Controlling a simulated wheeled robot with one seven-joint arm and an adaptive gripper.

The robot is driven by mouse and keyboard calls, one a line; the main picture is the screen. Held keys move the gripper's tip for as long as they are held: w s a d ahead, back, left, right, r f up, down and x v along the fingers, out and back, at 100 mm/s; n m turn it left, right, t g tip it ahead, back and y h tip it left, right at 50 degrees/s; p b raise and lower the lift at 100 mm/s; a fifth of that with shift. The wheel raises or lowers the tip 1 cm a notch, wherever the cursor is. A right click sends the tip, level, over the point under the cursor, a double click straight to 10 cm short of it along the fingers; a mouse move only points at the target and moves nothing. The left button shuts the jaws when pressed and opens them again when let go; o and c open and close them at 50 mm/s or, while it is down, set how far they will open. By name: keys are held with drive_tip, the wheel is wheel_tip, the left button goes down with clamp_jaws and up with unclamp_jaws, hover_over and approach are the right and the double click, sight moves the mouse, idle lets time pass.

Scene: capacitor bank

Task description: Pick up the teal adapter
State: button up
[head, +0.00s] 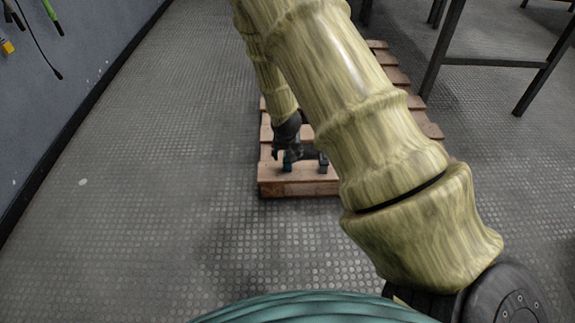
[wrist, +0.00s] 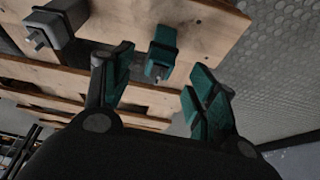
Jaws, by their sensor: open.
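The teal adapter (wrist: 163,48) is a small block with a dark lower end and a metal pin. It rests on a wooden pallet (head: 300,187) near the pallet's front left corner. It also shows in the head view (head: 287,163), just below my gripper (head: 284,152). In the wrist view my gripper (wrist: 160,60) is open, with teal pads on its fingers. The adapter appears in the gap between the fingertips, with space on both sides. I see no contact, and the exact distance to it is hard to judge.
A dark metal frame (head: 490,60) stands at the right. A grey wall panel (head: 60,75) is at the left. The floor (head: 150,200) between is clear.

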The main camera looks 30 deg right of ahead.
sight(288, 162)
drive_tip(key=shift+b+x, duration=1.1)
drive_tip(key=shift+x, duration=0.75)
drive_tip(key=shift+s, duration=0.1)
drive_tip(key=c, duration=1.2)
